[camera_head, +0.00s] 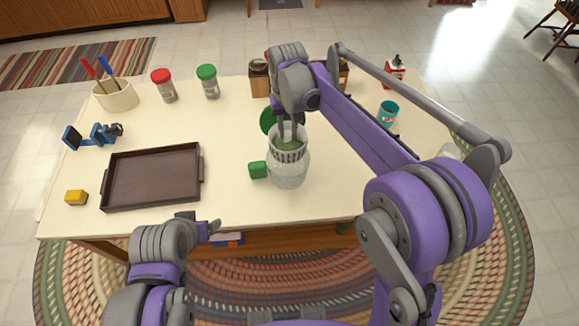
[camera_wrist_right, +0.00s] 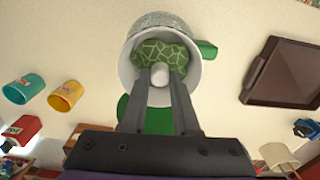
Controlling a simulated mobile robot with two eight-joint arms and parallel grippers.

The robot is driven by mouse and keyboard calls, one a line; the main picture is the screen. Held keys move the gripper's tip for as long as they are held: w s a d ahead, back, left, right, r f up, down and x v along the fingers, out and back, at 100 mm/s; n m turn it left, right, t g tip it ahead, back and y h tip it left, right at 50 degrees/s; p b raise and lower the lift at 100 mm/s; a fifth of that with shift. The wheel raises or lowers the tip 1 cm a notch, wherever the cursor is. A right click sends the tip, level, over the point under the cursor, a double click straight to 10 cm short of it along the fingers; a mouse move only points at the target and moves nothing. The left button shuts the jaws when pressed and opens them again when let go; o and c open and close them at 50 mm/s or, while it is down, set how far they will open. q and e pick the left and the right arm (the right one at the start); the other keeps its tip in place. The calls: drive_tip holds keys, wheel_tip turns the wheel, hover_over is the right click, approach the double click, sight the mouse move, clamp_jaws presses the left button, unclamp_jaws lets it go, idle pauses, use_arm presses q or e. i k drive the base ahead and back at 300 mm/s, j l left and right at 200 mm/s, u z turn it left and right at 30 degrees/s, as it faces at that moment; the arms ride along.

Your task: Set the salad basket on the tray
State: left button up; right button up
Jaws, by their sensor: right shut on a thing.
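The salad basket (camera_head: 289,156) is white and slotted with green contents. Its upper part stands above the rim of a clear bowl (camera_head: 288,175); whether its bottom is still inside is unclear. My right gripper (camera_head: 289,134) comes down from above and is shut on the basket. In the right wrist view its fingers (camera_wrist_right: 160,75) reach into the white basket (camera_wrist_right: 125,72), by a green patterned piece. The brown tray (camera_head: 153,178) lies empty on the left of the table. It also shows in the right wrist view (camera_wrist_right: 285,72). My left gripper (camera_head: 213,226) is at the front edge, its jaws unclear.
A green block (camera_head: 258,170) is beside the bowl, and a green lid (camera_head: 268,120) lies behind. A yellow sponge (camera_head: 76,197) and a blue object (camera_head: 92,135) are near the tray. Shakers (camera_head: 208,82) and a utensil crock (camera_head: 116,95) stand behind.

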sight(154, 177)
drive_tip(key=k, duration=1)
